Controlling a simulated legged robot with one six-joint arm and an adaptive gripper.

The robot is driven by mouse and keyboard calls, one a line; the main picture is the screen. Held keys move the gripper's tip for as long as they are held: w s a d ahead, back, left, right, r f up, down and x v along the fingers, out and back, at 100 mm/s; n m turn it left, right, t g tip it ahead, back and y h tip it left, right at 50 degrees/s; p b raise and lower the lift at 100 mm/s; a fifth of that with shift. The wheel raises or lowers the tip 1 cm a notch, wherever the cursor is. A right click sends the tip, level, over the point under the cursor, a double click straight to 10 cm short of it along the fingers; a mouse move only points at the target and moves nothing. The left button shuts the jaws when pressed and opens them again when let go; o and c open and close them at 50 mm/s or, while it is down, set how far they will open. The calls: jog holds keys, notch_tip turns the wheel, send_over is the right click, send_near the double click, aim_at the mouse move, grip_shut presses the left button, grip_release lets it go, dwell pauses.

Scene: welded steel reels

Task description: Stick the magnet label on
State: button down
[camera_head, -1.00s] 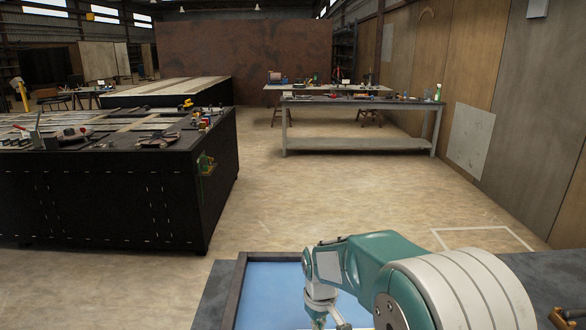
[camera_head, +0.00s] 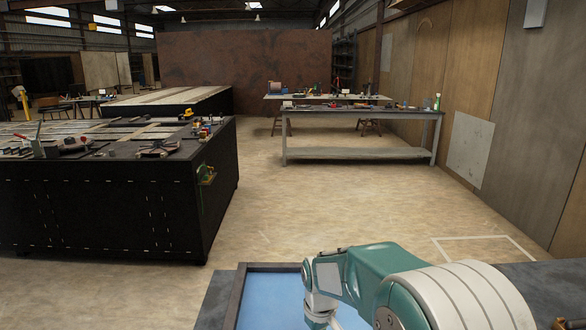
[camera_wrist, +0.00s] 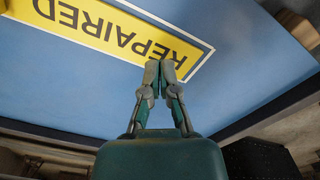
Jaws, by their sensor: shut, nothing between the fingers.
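A yellow label (camera_wrist: 92,22) with a white border and the word REPAIRED, upside down in the wrist view, lies flat against a blue surface (camera_wrist: 50,85). Whether the tips touch the label I cannot tell. In the head view the blue surface (camera_head: 268,300) sits inside a dark raised rim at the bottom. My arm hides part of it, and the label and fingertips do not show there.
A dark rim (camera_wrist: 265,108) edges the blue surface in the wrist view. A black bench (camera_head: 100,210) with tools stands at left in the head view. A grey worktable (camera_head: 360,153) stands farther back. The floor between is clear.

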jog(key=shift+f, duration=0.95)
dwell(0.6)
jog(key=shift+r, duration=3.05)
jog(key=s+d+r+m+t, duration=0.3)
jog(key=s+d+r, duration=0.3)
jog(key=s+r, duration=0.45)
jog(key=s+d+r+m+t, duration=0.1)
jog(key=s+d+m+t, duration=0.1)
jog(key=s, duration=1)
jog(key=shift+s+d+r+m+t, duration=0.15)
jog(key=shift+s+d+m+t, duration=0.3)
jog(key=shift+d, duration=0.4)
jog(key=shift+w, duration=0.25)
